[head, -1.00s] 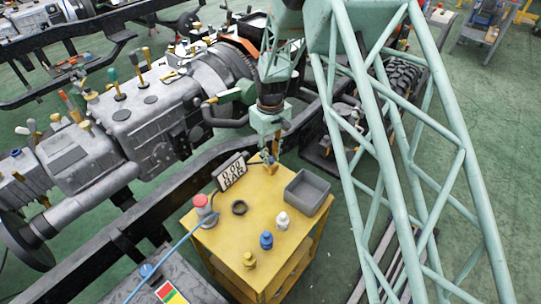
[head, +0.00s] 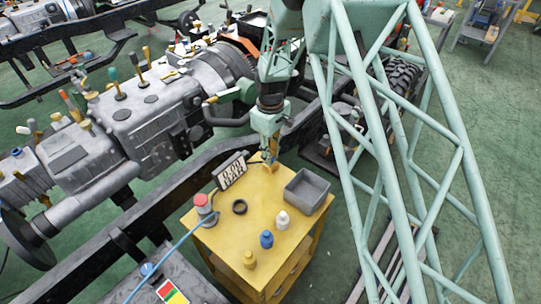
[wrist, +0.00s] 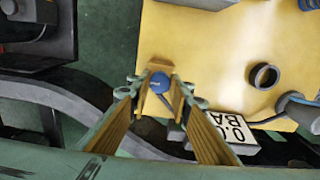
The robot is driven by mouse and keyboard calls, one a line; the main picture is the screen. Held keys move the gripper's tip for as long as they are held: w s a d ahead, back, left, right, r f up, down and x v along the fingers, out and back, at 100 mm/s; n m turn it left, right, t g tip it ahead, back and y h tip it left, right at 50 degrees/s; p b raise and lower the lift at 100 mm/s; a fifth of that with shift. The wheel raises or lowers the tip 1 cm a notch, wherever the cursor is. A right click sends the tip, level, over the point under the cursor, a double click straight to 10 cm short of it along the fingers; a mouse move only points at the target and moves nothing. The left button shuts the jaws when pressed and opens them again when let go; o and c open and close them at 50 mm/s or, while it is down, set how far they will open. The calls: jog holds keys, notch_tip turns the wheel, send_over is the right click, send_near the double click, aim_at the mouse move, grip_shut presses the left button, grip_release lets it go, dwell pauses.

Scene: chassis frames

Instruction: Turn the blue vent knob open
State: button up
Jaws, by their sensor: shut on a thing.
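The blue vent knob (wrist: 159,82) shows between my fingertips in the wrist view, at the yellow bench's edge near the gauge sign. It has a round blue top; a dark blue part extends below it in the picture. My gripper (wrist: 160,92) is shut on it, one yellow-padded finger on each side. In the head view, my gripper (head: 270,158) points down at the bench's far corner, and the knob is mostly hidden by the fingers. The gauge sign (head: 231,171) beside it appears to read 0.00 BAR. I cannot tell how far the knob is turned.
The yellow bench (head: 215,238) holds a grey bin (head: 307,191), a dark ring (head: 239,207), a red-topped grey fitting (head: 203,205) with a blue hose, and white (head: 283,219), blue (head: 267,239) and yellow (head: 249,259) fittings. A dark chassis rail (head: 120,235) runs close behind.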

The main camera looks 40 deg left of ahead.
jog(key=o, duration=0.9)
jog(key=shift+r, duration=6)
